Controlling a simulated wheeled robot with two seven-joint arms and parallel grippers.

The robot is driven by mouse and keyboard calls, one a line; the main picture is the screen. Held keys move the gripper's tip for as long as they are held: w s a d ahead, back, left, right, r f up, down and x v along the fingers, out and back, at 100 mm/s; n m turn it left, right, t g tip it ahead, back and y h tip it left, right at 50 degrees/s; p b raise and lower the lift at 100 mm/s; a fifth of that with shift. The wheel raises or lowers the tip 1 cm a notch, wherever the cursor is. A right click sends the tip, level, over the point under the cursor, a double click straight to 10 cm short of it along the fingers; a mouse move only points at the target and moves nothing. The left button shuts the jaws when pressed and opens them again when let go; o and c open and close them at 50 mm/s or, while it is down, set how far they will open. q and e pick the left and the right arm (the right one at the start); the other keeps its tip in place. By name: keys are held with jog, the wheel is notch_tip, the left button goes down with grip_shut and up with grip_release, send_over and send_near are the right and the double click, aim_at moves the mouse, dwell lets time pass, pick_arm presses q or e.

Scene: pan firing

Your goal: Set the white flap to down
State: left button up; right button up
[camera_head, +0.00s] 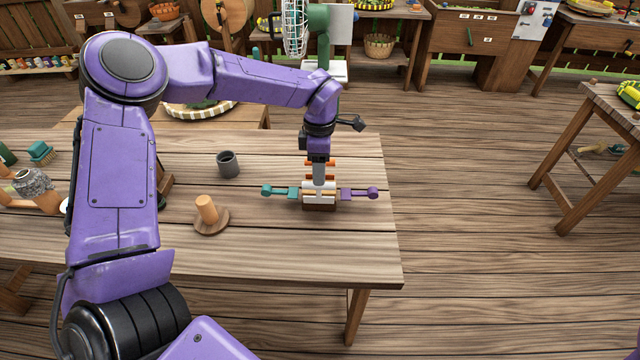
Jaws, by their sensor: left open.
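A small device with a dark wooden base (320,207) stands near the right end of the wooden table. It has a teal lever with a knob (267,191) on its left and a purple lever with a knob (372,192) on its right. Orange bars (331,163) show at its back. White pieces (308,186) show in its middle; the white flap seems to be among them, but its position is unclear. My left gripper (319,181) points straight down over the middle of the device, open and partly covering it. Contact cannot be told. My right gripper is out of view.
A wooden disc with an upright peg (207,212) and a dark grey cup (228,165) stand left of the device. The table's right edge (390,225) is close. The front right of the table is clear. A stool (585,150) stands apart at right.

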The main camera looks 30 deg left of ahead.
aim_at(319, 193)
pick_arm(q)
jog(key=f, duration=0.3)
jog(key=f+p, duration=0.1)
jog(key=f, duration=0.1)
jog(key=shift+s+d+f, duration=0.1)
jog(key=shift+s+f, duration=0.15)
jog(key=shift+f, duration=0.05)
grip_shut()
